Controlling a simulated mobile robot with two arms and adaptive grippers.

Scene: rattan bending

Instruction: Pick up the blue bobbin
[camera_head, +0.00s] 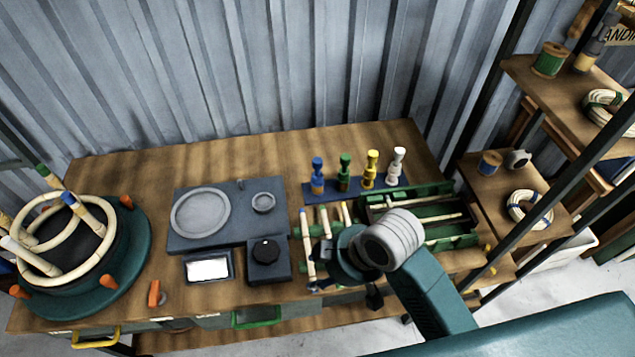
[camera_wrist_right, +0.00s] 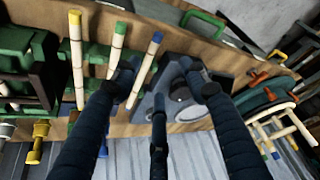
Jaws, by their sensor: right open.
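A small spool wound with blue (camera_head: 489,163), the blue bobbin by its look, stands on the lower shelf at the right in the head view. It is well to the right of my right gripper. A blue-topped turned piece (camera_head: 317,175) also stands at the left end of a row on a blue rack. My right gripper (camera_head: 343,288) is above the front of the bench, largely hidden by its own wrist. In the right wrist view its fingers (camera_wrist_right: 163,88) are spread with nothing between them. My left gripper is not in view.
A green tray (camera_head: 460,239) and several pale rods lie around the right gripper. A grey scale (camera_head: 186,235) is mid-bench. A round teal former (camera_head: 135,250) with bent rattan is at left. A green spool (camera_head: 549,60) is on the upper shelf; dark posts stand before the shelves.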

